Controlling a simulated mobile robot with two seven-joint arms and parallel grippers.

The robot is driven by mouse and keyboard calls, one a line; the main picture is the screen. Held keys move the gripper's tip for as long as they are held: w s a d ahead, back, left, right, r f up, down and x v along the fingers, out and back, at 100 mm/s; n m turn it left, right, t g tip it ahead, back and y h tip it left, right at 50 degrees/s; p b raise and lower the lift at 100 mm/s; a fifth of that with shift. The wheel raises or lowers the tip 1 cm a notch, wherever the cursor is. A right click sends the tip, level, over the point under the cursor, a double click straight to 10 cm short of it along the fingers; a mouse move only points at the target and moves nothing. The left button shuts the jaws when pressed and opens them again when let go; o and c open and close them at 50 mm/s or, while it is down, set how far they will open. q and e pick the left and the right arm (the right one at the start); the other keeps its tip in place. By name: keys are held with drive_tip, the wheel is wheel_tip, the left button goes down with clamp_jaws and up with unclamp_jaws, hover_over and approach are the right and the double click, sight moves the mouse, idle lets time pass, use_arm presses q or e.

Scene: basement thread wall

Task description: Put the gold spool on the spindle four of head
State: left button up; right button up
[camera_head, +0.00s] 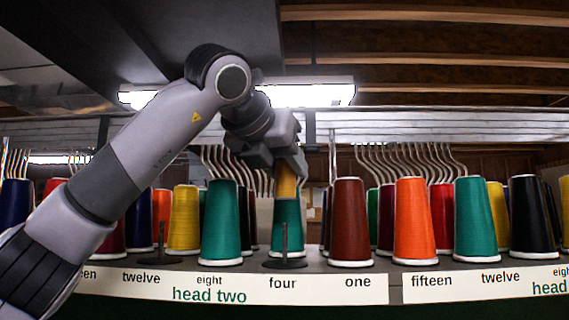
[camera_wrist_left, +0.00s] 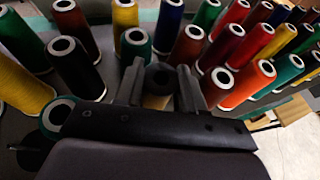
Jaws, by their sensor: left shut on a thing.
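My left gripper (camera_head: 287,158) reaches down from above, over the position labelled four. It is shut on the gold spool (camera_head: 287,183), whose upper part shows below the fingers. In the head view a teal spool lies directly below the gold one in the picture, and the gold spool's lower end cannot be made out. Spindle four (camera_head: 285,240) of head two is a bare thin pin on a dark round base, in front of that teal spool. In the left wrist view the gripper (camera_wrist_left: 160,90) has a dark round top and a tan patch between its fingers. My right gripper is not in view.
A teal spool (camera_head: 221,222) stands left of spindle four and a brown spool (camera_head: 348,220) right of it. Another bare spindle (camera_head: 160,240) stands above the label twelve. Several more spools fill the shelf behind. Curved metal guides (camera_head: 412,160) hang above.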

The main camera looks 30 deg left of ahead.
use_arm(q)
drive_tip(key=shift+f+b, duration=3.45)
drive_tip(key=shift+f, duration=0.8)
drive_tip(key=shift+s, duration=0.1)
drive_tip(key=shift+f+b, duration=0.3)
drive_tip(key=shift+b, duration=0.1)
drive_tip(key=o, duration=1.2)
drive_tip(key=shift+r, duration=0.1)
